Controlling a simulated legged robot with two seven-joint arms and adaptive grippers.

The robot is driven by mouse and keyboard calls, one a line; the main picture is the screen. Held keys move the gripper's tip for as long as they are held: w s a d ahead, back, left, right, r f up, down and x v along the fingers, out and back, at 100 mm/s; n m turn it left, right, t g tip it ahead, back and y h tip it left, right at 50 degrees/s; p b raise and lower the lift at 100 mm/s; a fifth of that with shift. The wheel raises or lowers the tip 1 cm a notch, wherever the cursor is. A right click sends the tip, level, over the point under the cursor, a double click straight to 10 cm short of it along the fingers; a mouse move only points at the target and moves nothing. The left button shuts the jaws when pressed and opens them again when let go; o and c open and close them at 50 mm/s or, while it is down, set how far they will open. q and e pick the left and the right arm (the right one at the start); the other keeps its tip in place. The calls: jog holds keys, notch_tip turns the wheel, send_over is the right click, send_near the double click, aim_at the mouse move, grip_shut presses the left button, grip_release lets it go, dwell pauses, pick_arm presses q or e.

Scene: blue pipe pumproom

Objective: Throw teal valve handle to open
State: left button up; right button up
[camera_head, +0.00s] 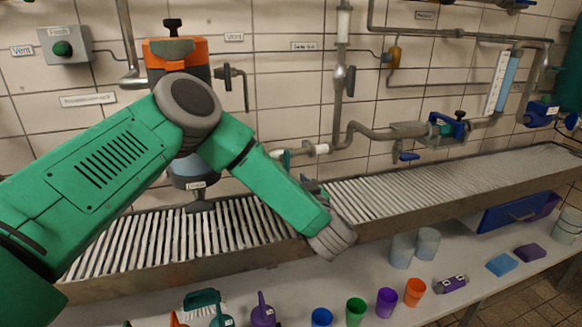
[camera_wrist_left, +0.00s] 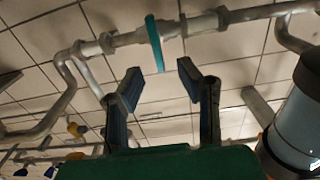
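The teal valve handle (camera_wrist_left: 154,42) shows in the left wrist view as a thin bar standing across a pale pipe fitting. In the head view, a small teal part (camera_head: 286,158) on the pipe, just beyond my green arm, appears to be the same handle. My left gripper (camera_wrist_left: 160,84) is open and empty, its two dark fingers spread apart. The handle lies beyond the fingertips, between them in the picture and apparently not touching. In the head view my left arm mostly hides the gripper. My right gripper is in neither view.
A vessel with an orange top (camera_head: 176,52) stands behind my left arm and shows close at the right in the wrist view (camera_wrist_left: 298,130). A slatted trough (camera_head: 440,180) runs below the pipes. Coloured cups, including an orange one (camera_head: 415,292), stand on the counter.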

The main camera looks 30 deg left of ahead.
aim_at(289, 166)
pick_arm(q)
jog(key=x, duration=0.3)
jog(key=b+x, duration=0.1)
jog(key=x, duration=0.4)
jog(key=shift+w, duration=0.55)
jog(key=shift+w+a+f+b, duration=0.1)
jog(key=shift+w+a+b, duration=0.2)
jog(key=shift+a, duration=0.4)
jog(key=shift+d, duration=0.3)
grip_shut()
